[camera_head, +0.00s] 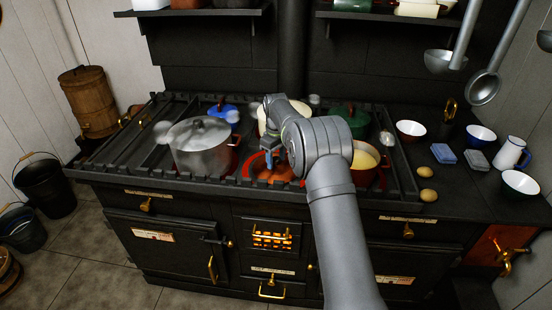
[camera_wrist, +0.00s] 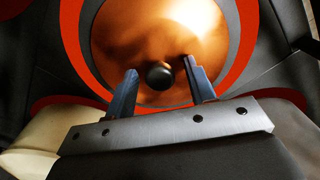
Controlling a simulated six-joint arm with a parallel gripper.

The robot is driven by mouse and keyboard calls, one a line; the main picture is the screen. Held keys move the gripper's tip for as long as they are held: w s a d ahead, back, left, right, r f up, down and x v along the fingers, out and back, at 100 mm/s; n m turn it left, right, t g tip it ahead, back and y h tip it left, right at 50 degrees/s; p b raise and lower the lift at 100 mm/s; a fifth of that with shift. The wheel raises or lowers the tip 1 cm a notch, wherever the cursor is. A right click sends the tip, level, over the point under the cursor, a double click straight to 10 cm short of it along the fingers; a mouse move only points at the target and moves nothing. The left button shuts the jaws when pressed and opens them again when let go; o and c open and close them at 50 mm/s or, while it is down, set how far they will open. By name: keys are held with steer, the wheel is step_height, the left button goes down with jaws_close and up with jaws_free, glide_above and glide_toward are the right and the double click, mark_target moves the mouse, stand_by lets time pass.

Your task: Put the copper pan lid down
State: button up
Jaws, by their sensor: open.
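The copper pan lid (camera_wrist: 135,40) lies face up inside a red-orange ring on the stove top in the wrist view, with a dark band around it. Its round black knob (camera_wrist: 160,76) is between my gripper's two fingers. In the head view the copper lid (camera_head: 270,175) shows low at the front middle of the stove, partly hidden by my arm. My gripper (camera_wrist: 160,66) is open, with a visible gap between each finger and the knob. It also shows in the head view (camera_head: 271,157), pointing down over the lid.
A large steaming grey-lidded pot (camera_head: 200,143) stands left of the lid. A red pot with yellow contents (camera_head: 366,162) stands right of it. Behind are a blue-lidded pot (camera_head: 223,112) and a green pot (camera_head: 354,118). Bowls, sponges and eggs sit on the right.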

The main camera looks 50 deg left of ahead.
mark_target(276, 158)
step_height(276, 158, up, 12)
steer(key=shift+r, duration=0.15)
stand_by(0.5)
steer(key=shift+f, duration=3.8)
